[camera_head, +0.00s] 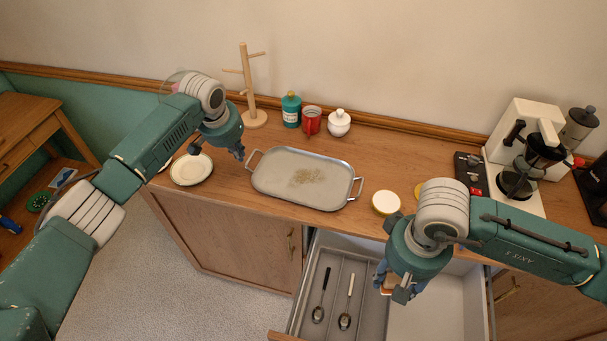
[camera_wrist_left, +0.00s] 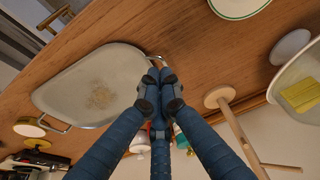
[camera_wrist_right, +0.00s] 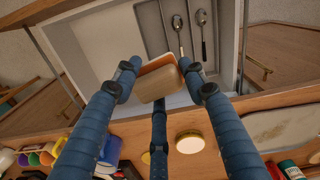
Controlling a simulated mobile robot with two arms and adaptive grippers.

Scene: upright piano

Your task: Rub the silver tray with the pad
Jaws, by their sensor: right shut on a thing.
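The silver tray (camera_head: 270,168) lies on the wooden counter with a speckled brownish patch at its middle; it also shows in the left wrist view (camera_wrist_left: 70,85) and partly in the right wrist view (camera_wrist_right: 285,125). My left gripper (camera_head: 239,153) is beside the tray's left handle, its fingertips close together (camera_wrist_left: 160,75) with nothing seen between them. My right gripper (camera_head: 388,284) is shut on the pad, a tan block with an orange and white edge (camera_wrist_right: 158,83). It holds the pad above the open drawer, apart from the tray.
The open drawer (camera_head: 374,262) holds two spoons. A plate (camera_head: 191,169) and a round gold-rimmed lid (camera_head: 386,203) flank the tray. A coffee maker (camera_head: 520,150) stands right.

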